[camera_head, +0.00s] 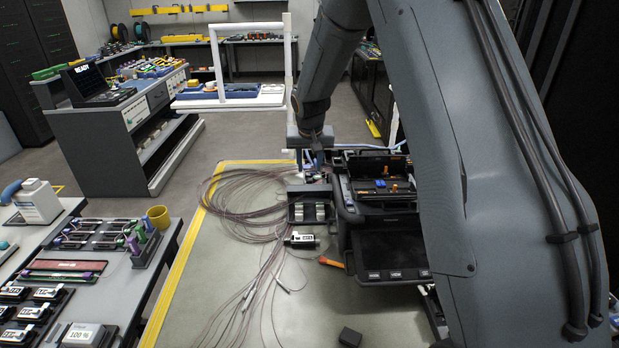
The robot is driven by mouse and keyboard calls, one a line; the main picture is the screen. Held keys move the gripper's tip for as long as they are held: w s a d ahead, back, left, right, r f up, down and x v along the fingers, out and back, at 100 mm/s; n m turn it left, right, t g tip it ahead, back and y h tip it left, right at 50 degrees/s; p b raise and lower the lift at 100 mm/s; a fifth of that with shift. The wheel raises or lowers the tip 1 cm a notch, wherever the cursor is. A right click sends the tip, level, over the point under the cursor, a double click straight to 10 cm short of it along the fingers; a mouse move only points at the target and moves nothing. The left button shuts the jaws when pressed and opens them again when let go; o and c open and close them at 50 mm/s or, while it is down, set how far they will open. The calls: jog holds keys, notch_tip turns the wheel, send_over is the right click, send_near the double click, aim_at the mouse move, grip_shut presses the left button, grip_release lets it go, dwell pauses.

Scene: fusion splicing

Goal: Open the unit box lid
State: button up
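My arm comes down from the top right, and its wrist ends above the middle of the bench. My gripper (313,168) is small and partly hidden here, pointing down just left of a black device (385,245). I cannot tell whether its fingers are open or closed. The device has a raised dark panel at its back and orange and blue parts on top. A small black box (298,213) with pale pieces inside stands below my gripper, left of the device. No lid is clearly marked as the unit box's. My arm hides the device's right side.
Loose thin cables (240,205) coil on the bench (185,290) left of the device. A small labelled block (301,240), an orange-handled tool (331,262) and a dark block (350,337) lie nearby. A side table with a yellow cup (158,217) stands at left.

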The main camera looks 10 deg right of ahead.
aim_at(309, 184)
jog(key=shift+p+x, duration=1.15)
jog(key=shift+x, duration=2.65)
jog(key=shift+d, duration=0.1)
grip_shut()
